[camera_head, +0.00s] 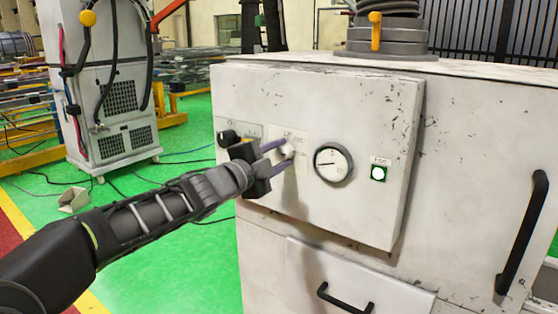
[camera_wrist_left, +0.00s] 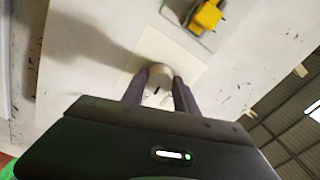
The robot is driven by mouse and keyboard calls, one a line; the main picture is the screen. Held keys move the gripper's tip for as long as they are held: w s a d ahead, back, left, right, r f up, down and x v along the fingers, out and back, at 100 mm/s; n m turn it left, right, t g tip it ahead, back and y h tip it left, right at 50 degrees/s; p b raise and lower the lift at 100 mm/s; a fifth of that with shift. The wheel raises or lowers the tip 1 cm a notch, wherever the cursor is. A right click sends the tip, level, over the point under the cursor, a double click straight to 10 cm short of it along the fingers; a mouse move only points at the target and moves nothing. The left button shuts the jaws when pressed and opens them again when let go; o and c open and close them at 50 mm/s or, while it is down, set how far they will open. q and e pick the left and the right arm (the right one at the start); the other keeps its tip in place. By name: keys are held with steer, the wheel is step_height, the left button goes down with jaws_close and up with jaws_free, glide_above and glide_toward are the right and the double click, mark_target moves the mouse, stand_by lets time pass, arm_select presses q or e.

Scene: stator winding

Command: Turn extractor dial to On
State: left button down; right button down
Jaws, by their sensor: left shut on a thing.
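The extractor's white control box (camera_head: 235,95) fills the middle of the head view. A small pale dial (camera_head: 287,150) sits on a cream plate on its front face. My left gripper (camera_head: 284,154) reaches in from the left and is shut on the dial, with one finger on each side. In the left wrist view the dial (camera_wrist_left: 160,82) shows between the two dark fingers (camera_wrist_left: 159,92), with a dark mark on its face. The lettering around the dial is too small to read. My right gripper is in neither view.
A yellow switch (camera_wrist_left: 206,17) is on the panel in the wrist view. A drawer handle (camera_head: 345,300) and a door handle (camera_head: 522,232) stick out. A white cabinet (camera_head: 105,85) stands behind at left.

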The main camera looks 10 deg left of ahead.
arm_select(q)
steer(key=shift+f+m, duration=0.1)
steer(key=shift+m, duration=0.6)
steer(key=c, duration=0.9)
jaws_free()
steer(key=shift+c, duration=0.2)
steer(key=shift+s, duration=0.1)
steer(key=v, duration=0.7)
steer(key=shift+s, duration=0.3)
